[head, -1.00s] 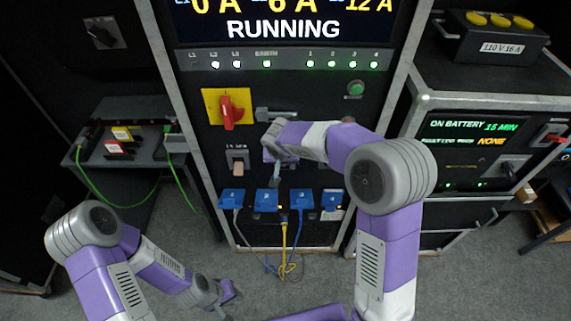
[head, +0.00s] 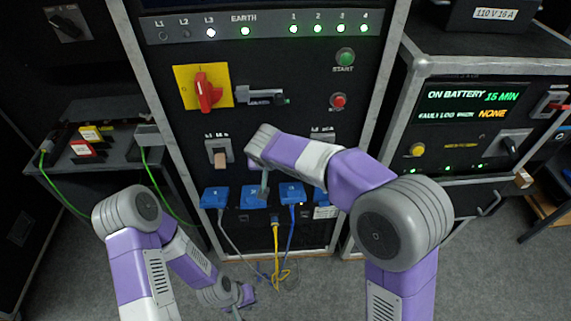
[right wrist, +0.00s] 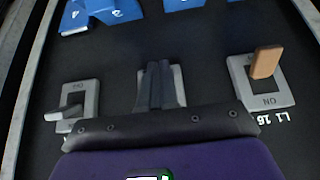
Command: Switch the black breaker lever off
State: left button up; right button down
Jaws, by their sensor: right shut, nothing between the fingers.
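My right gripper (right wrist: 161,86) is shut and empty. Its fingers point at the panel and cover most of the middle breaker (right wrist: 177,75), whose lever I cannot make out. In the right wrist view, seen upside down, a breaker with a tan lever (right wrist: 266,62) stands to the right and one with a grey-looking lever (right wrist: 65,113) to the left. No lever shows clearly as black. In the head view the tan lever (head: 221,160) is left of my right gripper (head: 265,184). Contact cannot be told. My left gripper (head: 241,304) hangs low near the floor, its jaws unclear.
Blue sockets (head: 215,197) with cables sit just below the breakers. A red rotary switch (head: 205,91) on a yellow plate, a green start button (head: 345,57) and a red button (head: 338,101) are above. A battery unit (head: 418,127) stands right, a shelf (head: 113,172) left.

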jog(key=shift+f, duration=0.2)
jog(key=shift+r, duration=0.1)
jog(key=shift+r+p, duration=0.5)
jog(key=shift+r, duration=0.2)
